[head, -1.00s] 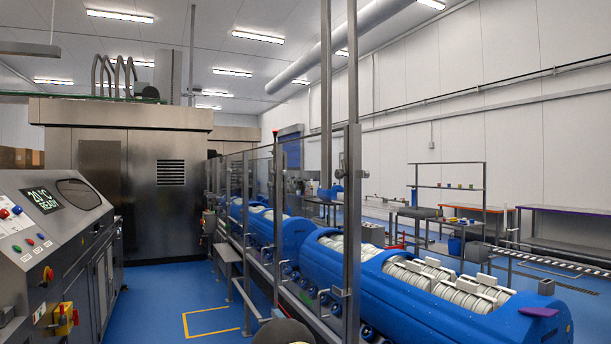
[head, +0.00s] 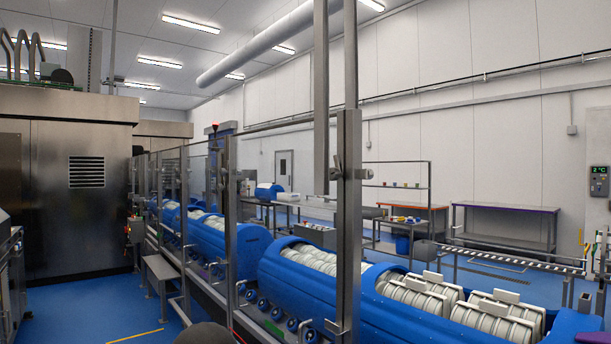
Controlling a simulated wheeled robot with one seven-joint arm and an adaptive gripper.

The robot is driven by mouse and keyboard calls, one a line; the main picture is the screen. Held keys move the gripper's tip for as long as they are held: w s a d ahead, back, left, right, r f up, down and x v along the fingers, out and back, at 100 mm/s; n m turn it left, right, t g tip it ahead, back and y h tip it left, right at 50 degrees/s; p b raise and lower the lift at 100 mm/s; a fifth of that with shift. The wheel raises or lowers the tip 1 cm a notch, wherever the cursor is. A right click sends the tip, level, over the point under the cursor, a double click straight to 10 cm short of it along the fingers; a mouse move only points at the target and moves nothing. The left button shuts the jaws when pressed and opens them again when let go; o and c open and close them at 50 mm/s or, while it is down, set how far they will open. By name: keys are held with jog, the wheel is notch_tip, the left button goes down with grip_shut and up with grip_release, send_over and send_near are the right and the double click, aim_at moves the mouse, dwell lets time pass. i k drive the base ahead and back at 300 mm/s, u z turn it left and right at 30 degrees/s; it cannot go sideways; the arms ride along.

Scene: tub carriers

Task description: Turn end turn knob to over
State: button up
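I cannot make out a knob that is clearly the end turn knob. A small control box (head: 135,230) with a red button stands by the fence at the left, too small to read any knob on it. A grey cabinet with a green "2 °C" display (head: 599,180) is cut by the right edge, with small controls below the display. My gripper does not show. A dark rounded shape at the bottom edge may be part of my own body.
Blue tub carriers (head: 330,287) with white ribbed loads stand in a row behind a fence with steel posts (head: 347,200). A small step (head: 163,273) stands by the fence. A steel housing (head: 70,190) is at the left. Blue floor (head: 90,305) is clear at lower left.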

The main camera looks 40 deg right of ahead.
aim_at(335, 173)
jog(key=i, duration=0.9)
jog(key=z, duration=1.7)
